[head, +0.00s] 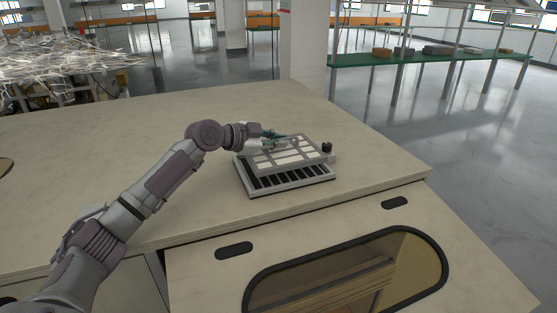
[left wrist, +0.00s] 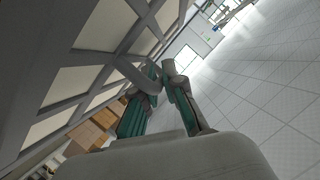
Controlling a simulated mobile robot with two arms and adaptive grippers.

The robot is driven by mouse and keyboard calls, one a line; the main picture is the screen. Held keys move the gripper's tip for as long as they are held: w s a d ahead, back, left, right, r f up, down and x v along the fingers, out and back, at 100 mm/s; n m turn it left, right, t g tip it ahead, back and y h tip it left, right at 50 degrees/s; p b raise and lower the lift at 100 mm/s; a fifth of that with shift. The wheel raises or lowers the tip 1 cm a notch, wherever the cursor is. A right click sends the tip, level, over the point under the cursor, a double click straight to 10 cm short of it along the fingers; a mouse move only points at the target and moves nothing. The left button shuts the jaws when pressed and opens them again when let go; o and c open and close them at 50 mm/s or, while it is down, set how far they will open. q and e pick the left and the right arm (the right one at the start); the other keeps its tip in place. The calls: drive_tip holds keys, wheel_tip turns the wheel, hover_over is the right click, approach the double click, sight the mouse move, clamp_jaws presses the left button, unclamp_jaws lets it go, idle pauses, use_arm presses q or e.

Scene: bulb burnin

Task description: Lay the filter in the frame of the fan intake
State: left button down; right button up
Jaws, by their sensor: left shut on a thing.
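The filter (head: 302,153), a flat grey lattice with pale panels, is over the back part of the fan intake. The fan intake's frame (head: 292,190) is a light grey box with a row of dark slots along its front, on the table near the right edge. In the left wrist view the filter (left wrist: 62,88) fills the upper left beside my green-padded fingers (left wrist: 158,72). I cannot tell whether the filter touches the frame. My right gripper is not in view.
A small black knob (head: 327,147) is at the right end of the filter and intake. A cabinet front with an oval window (head: 350,275) is below the near edge. A green shelf (head: 430,59) stands at the back right.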

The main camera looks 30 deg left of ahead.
sight(277, 151)
use_arm(q)
wheel_tip(277, 151, down, 4)
drive_tip(key=shift+s+r+b, duration=0.1)
drive_tip(key=shift+r+b, duration=0.05)
drive_tip(key=shift+b, duration=0.7)
drive_tip(key=c, duration=1.2)
unclamp_jaws()
drive_tip(key=shift+c, duration=0.2)
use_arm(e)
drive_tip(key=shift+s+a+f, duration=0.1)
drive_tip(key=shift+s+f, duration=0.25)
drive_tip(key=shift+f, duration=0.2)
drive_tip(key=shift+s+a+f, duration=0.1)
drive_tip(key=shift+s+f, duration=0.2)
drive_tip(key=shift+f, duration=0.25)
